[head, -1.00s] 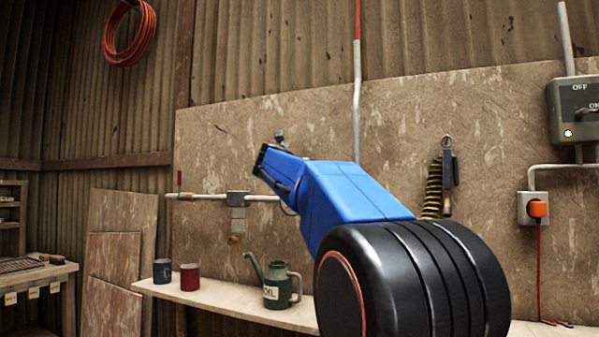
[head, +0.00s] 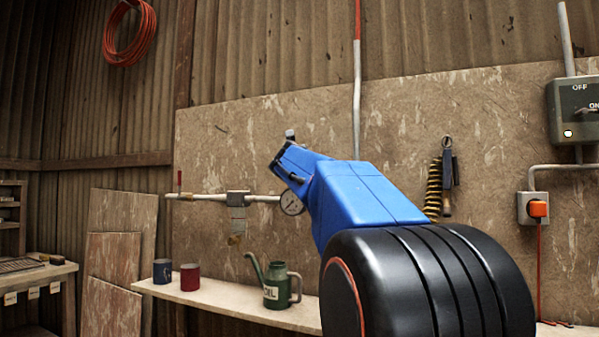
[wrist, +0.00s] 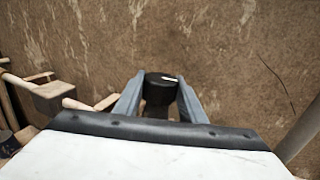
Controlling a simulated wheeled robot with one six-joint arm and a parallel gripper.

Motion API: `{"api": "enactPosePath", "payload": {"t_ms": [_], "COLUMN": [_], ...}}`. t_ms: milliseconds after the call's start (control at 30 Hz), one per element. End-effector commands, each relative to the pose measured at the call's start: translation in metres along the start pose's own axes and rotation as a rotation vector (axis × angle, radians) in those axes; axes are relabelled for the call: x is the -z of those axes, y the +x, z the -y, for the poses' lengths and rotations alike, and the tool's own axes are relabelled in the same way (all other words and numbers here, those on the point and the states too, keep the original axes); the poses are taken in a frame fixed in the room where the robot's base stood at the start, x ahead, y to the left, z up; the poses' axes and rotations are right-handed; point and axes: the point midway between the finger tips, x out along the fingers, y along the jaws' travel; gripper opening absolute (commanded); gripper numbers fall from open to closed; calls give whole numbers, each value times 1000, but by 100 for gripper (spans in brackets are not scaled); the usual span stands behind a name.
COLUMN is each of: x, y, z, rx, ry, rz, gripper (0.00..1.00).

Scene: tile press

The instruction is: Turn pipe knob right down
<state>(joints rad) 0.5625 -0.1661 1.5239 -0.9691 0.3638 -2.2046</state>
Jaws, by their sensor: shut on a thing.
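A black pipe knob (wrist: 160,77) with a white mark shows in the wrist view, in front of the brown wall board. Its mark lies nearly level, toward the right side of its top. My gripper (wrist: 160,90) has one grey finger on each side of the knob and is shut on it.
A shelf (head: 225,305) below the pipe bears a dark blue mug (head: 162,271), a red mug (head: 190,277) and a green oil can (head: 277,288). A vertical conduit (head: 357,100) rises on the board. A switch box (head: 575,110) hangs at the right.

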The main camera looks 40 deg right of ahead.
Motion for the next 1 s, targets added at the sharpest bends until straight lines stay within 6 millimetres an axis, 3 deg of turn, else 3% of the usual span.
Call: {"api": "enactPosePath", "payload": {"t_ms": [100,133,200,633,1000], "x": [0,0,0,-1,-1], "y": [0,0,0,-8,-68], "z": [0,0,0,0,0], "rx": [-1,0,0,-1,-1], "ry": [0,0,0,0,1], "rz": [1,1,1,1,2], "gripper": [14,39,55,55,55]}}
